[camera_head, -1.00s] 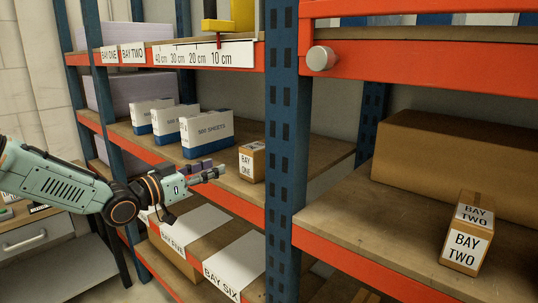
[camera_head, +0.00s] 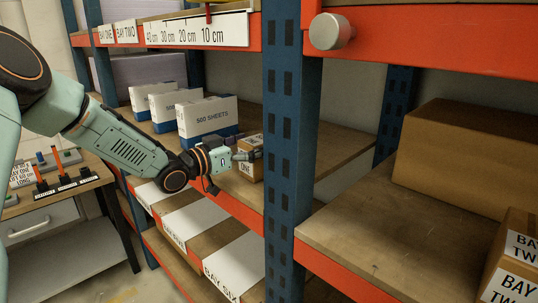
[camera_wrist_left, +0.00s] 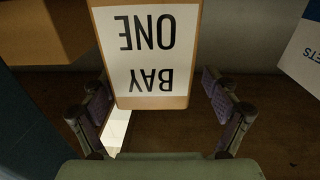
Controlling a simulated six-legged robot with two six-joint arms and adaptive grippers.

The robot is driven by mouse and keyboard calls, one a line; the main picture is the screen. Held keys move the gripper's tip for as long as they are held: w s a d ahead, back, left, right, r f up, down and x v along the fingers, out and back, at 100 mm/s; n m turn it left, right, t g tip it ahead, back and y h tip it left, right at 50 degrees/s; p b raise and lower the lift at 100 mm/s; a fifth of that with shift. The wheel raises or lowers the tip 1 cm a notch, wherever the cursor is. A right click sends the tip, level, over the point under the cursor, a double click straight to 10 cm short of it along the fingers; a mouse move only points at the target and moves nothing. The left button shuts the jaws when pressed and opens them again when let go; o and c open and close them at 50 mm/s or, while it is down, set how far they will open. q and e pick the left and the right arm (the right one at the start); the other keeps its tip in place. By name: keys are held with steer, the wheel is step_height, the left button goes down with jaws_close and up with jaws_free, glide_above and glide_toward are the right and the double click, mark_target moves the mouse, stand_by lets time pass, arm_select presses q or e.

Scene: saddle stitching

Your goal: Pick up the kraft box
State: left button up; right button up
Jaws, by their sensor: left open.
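The small kraft box labelled BAY ONE (camera_head: 249,144) stands on the middle shelf, just left of the blue upright. My left gripper (camera_head: 250,155) is at its front and hides part of its label. In the left wrist view the box (camera_wrist_left: 183,102) appears with its label upside down, between the two open fingers of my left gripper (camera_wrist_left: 162,108). Gaps show between the box and both fingers. A second kraft box, labelled BAY TWO (camera_head: 510,270), stands on the right shelf, cut by the picture edge. My right gripper is out of view.
White and blue paper packs (camera_head: 207,117) stand left of the box. The perforated blue upright (camera_head: 284,140) is close on its right. A large brown carton (camera_head: 465,155) sits on the right shelf. A workbench with a drawer (camera_head: 40,226) is at left.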

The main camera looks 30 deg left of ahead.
arm_select(q)
steer(key=shift+w+d+r, duration=0.4)
steer(key=shift+w, duration=0.25)
steer(key=shift+d+r, duration=0.35)
steer(key=shift+d, duration=0.3)
steer(key=shift+w+a+f, duration=0.15)
steer(key=shift+w+f, duration=0.15)
steer(key=shift+w, duration=0.15)
steer(key=shift+w+a+f, duration=0.15)
steer(key=shift+c, duration=0.6)
steer(key=shift+a, duration=0.1)
steer(key=shift+c, duration=0.9)
steer(key=shift+s+d+r, duration=0.25)
steer(key=shift+s+r, duration=0.1)
steer(key=shift+s, duration=0.15)
steer(key=c, duration=0.4)
steer(key=shift+w+f, duration=0.25)
steer(key=shift+w, duration=0.05)
steer(key=c, duration=0.5)
steer(key=shift+s, duration=0.1)
steer(key=c, duration=0.6)
